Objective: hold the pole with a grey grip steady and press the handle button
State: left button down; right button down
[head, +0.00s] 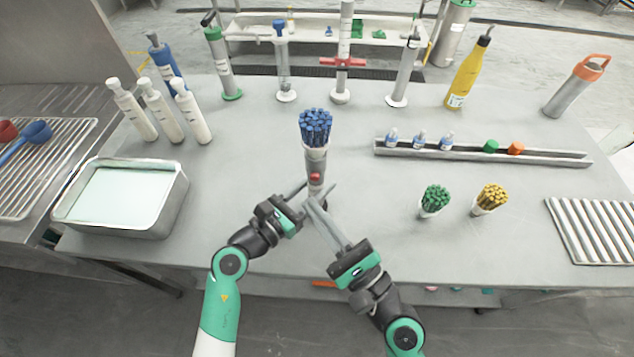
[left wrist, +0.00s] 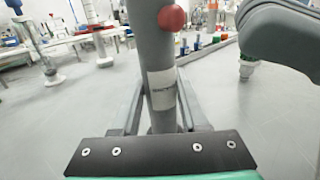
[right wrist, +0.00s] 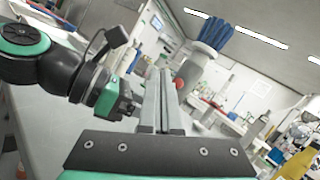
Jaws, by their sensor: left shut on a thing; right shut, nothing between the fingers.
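The pole (head: 316,161) stands upright at the middle of the table, with a bundle of blue sticks (head: 316,126) in its white top. The red button (head: 315,177) is on its front side, and it also shows in the left wrist view (left wrist: 171,18). My left gripper (head: 306,192) is shut on the grey pole below the button; the left wrist view shows the pole (left wrist: 160,90) between its fingers. My right gripper (head: 314,202) is shut and empty, its tips close to the pole. In the right wrist view the button (right wrist: 179,84) is just beside the right fingertips. I cannot tell whether they touch.
Cups of green (head: 436,199) and yellow (head: 492,197) sticks stand to the right. A long rack (head: 480,153) with small bottles lies behind them. A metal tray (head: 170,218) and white bottles (head: 192,112) are on the left. Several upright poles line the back edge.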

jog(key=shift+w+d, duration=0.15)
jog(key=shift+w, duration=1.35)
jog(key=shift+w, duration=0.1)
dwell(0.7)
jog(key=shift+w, duration=0.35)
dwell(0.4)
jog(key=shift+s, duration=0.5)
jog(key=s, duration=0.6)
jog(key=shift+a, duration=0.3)
